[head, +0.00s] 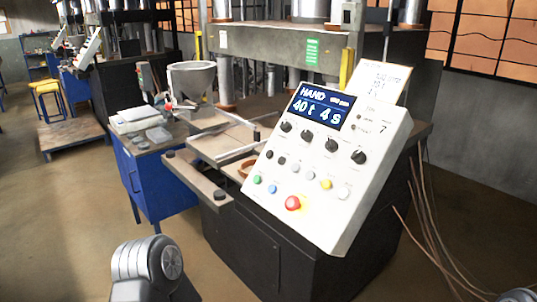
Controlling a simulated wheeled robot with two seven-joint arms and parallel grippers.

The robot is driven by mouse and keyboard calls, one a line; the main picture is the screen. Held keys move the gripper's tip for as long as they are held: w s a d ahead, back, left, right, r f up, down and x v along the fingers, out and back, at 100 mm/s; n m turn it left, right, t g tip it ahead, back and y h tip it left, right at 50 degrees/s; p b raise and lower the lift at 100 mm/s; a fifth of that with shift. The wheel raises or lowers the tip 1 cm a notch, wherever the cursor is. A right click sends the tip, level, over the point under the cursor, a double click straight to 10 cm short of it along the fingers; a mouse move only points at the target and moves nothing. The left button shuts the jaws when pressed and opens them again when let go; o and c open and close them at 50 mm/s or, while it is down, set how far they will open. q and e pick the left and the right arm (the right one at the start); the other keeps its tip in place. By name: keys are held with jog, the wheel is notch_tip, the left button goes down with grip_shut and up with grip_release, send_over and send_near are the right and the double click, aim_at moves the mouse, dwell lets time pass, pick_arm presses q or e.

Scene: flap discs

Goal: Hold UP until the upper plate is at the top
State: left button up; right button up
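The press stands behind a sloped white control panel (330,165). Its blue display (321,106) reads HAND, 40 t and 4 s. Below are black knobs, a green button (257,180), a blue button (272,189), a yellow button (326,184), pale buttons and a red button (292,203). Their small labels are too small to read, so I cannot tell which is UP. A wide grey beam (270,43) with a green label spans the press and looks like the upper plate; rods rise above it. Neither gripper shows; only grey parts of my arms appear at the bottom edge.
A paper note (378,80) stands behind the panel. A blue cabinet (160,185) with a grey hopper (193,80) and tools is at left. A front bar (198,178) juts out from the press. Cables hang at right.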

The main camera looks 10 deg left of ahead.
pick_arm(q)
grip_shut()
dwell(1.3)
